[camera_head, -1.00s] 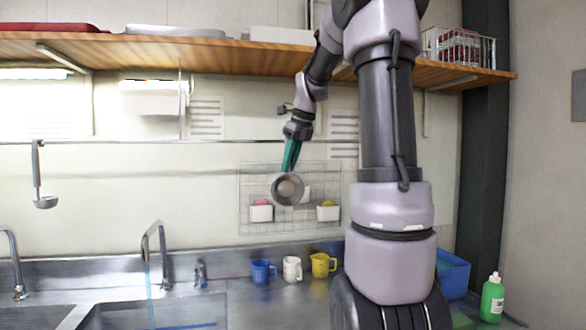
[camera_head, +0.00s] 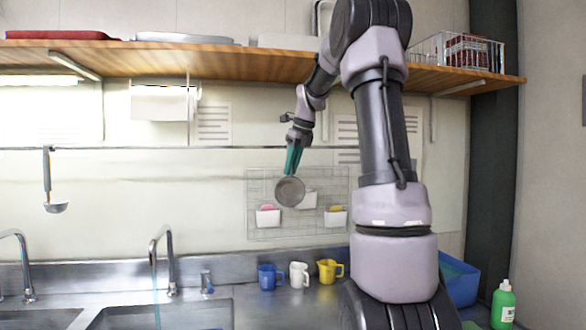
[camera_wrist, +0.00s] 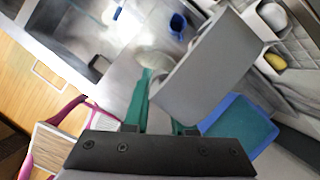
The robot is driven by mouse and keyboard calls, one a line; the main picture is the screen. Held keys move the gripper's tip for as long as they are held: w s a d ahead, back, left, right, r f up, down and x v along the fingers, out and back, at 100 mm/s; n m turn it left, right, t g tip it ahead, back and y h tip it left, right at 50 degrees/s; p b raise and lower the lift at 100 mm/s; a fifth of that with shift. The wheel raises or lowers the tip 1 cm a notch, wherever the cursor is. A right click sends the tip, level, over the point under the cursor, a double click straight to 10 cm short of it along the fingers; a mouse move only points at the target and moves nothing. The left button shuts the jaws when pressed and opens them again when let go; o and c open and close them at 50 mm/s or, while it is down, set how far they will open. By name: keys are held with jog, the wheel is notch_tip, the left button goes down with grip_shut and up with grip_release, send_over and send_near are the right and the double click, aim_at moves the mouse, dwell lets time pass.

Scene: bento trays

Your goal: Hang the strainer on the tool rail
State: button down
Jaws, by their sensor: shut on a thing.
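The strainer (camera_head: 290,191) is a round grey bowl hanging below my gripper (camera_head: 293,160), in front of the wall grid. My gripper's teal fingers point down and are shut on its handle, which they mostly hide. In the wrist view, my gripper (camera_wrist: 160,105) has a wide grey piece between and beyond its fingers, seemingly the strainer's handle close up; a pale rounded shape behind it may be the bowl. The tool rail (camera_head: 130,149) is a thin horizontal bar along the wall, and it passes behind my gripper. Whether the strainer touches anything behind it cannot be told.
A ladle (camera_head: 50,185) hangs from the rail at far left. A wire grid (camera_head: 258,225) with small white holders is behind the strainer. Blue, white and yellow mugs stand on the counter below. A wooden shelf (camera_head: 230,64) is above. The rail between ladle and gripper looks clear.

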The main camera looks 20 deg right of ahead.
jog(key=w+d+f, duration=0.1)
jog(key=w+f, duration=0.1)
jog(key=w, duration=0.6)
jog(key=shift+d+f, duration=0.3)
jog(key=shift+f, duration=0.05)
dwell(0.3)
jog(key=c, duration=0.7)
grip_release()
jog(key=shift+o, duration=0.2)
jog(key=shift+r, duration=0.1)
